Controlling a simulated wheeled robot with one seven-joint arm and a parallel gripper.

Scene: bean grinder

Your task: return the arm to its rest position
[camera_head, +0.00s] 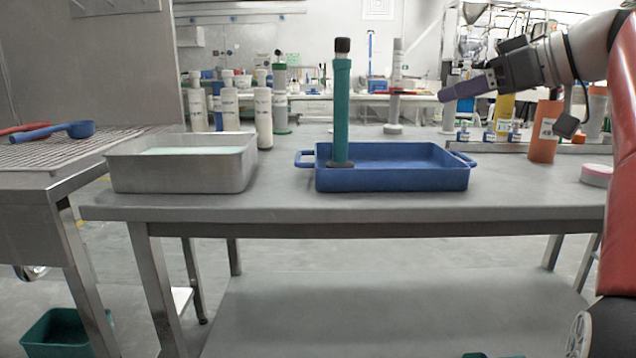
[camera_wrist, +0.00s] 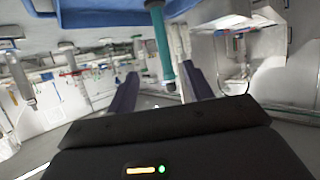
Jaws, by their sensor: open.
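My gripper (camera_head: 447,94) is at the right of the head view, raised above the table and pointing left. Its two purple fingers are spread apart in the wrist view (camera_wrist: 158,88), with nothing held between them. A green cylindrical grinder (camera_head: 341,112) with a dark cap stands upright in the blue tray (camera_head: 420,180), at the tray's left end. My gripper is to the right of the grinder and apart from it. In the wrist view the green grinder (camera_wrist: 162,50) shows beyond the fingers. My arm comes in from the right edge of the head view.
A grey metal pan (camera_head: 180,178) stands left of the blue tray on the table (camera_head: 280,205). White bottles (camera_head: 263,118) stand behind it. An orange cylinder (camera_head: 544,132) and small jars stand at the right, below my arm. A blue scoop (camera_head: 60,131) lies on the left rack.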

